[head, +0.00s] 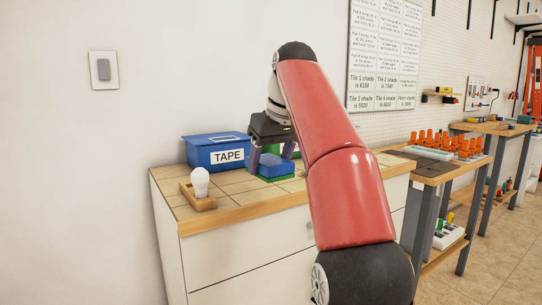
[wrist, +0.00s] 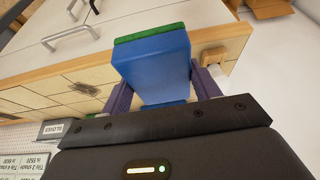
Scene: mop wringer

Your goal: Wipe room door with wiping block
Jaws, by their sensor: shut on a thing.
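The wiping block (head: 271,165) is blue with a green layer on its underside. My gripper (head: 272,158) is shut on it, with a purple finger on each side, over the tiled top of the white cabinet. In the wrist view the blue block (wrist: 155,68) sits between the fingers of my gripper (wrist: 162,88), its green layer (wrist: 150,33) facing away from the palm. I cannot tell whether the block touches the cabinet top. No room door can be made out in either view.
On the white cabinet (head: 235,253), a blue TAPE box (head: 205,155) stands left of my gripper, and a light bulb (head: 200,182) sits in a wooden holder (head: 197,201) nearer the front. A workbench with orange items (head: 430,140) is at right. Tiled floor (head: 500,260) is free at lower right.

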